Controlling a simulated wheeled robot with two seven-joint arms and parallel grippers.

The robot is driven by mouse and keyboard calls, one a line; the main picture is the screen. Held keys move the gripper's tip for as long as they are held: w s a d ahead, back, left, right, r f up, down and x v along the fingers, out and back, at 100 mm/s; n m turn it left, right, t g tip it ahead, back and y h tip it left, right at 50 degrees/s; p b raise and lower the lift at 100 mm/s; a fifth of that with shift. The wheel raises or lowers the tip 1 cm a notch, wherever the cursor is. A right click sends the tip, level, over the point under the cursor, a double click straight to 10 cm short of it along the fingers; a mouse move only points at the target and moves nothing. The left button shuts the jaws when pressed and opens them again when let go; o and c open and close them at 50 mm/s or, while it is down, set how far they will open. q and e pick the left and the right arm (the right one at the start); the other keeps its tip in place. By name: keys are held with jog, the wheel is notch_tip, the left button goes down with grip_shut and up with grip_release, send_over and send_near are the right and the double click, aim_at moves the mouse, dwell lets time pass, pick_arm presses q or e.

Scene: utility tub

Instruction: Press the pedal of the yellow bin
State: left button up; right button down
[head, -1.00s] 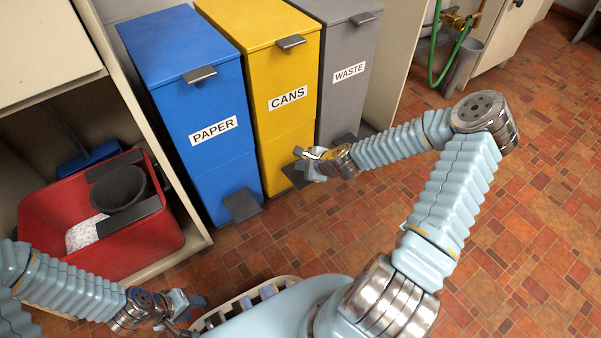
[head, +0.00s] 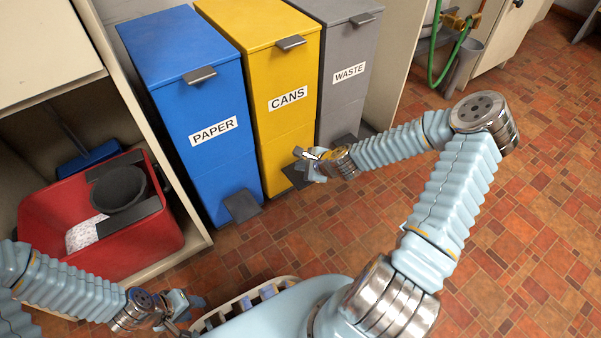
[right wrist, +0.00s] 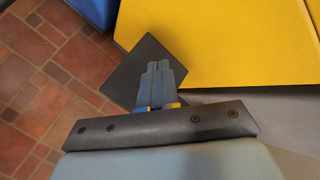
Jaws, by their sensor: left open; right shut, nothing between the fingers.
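The yellow bin (head: 281,85), labelled CANS, stands between the blue and grey bins with its lid down. Its dark pedal (head: 292,177) is low at its front, partly hidden behind my right gripper (head: 303,164). In the right wrist view the pedal (right wrist: 128,82) is a dark square plate next to the yellow front (right wrist: 235,45). The right gripper's fingers (right wrist: 158,76) are shut and empty and overlap the pedal from above. I cannot tell whether they touch it. My left gripper (head: 185,306) is open and empty at the lower left, away from the bins.
The blue PAPER bin (head: 190,90), with its own pedal (head: 242,206), is left of the yellow bin. The grey WASTE bin (head: 350,60) is right of it. A red bucket (head: 130,240) sits in the cabinet at left. The tiled floor (head: 530,210) at right is clear.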

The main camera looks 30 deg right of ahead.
aim_at(302, 175)
dwell(0.6)
jog(key=shift+f+b, duration=0.3)
jog(key=shift+f, duration=0.15)
jog(key=shift+f, duration=0.9)
dwell(0.8)
jog(key=shift+r, duration=0.15)
jog(key=shift+r+p, duration=1)
jog(key=shift+r, duration=0.25)
notch_tip(302, 175, up, 5)
jog(key=p, duration=0.4)
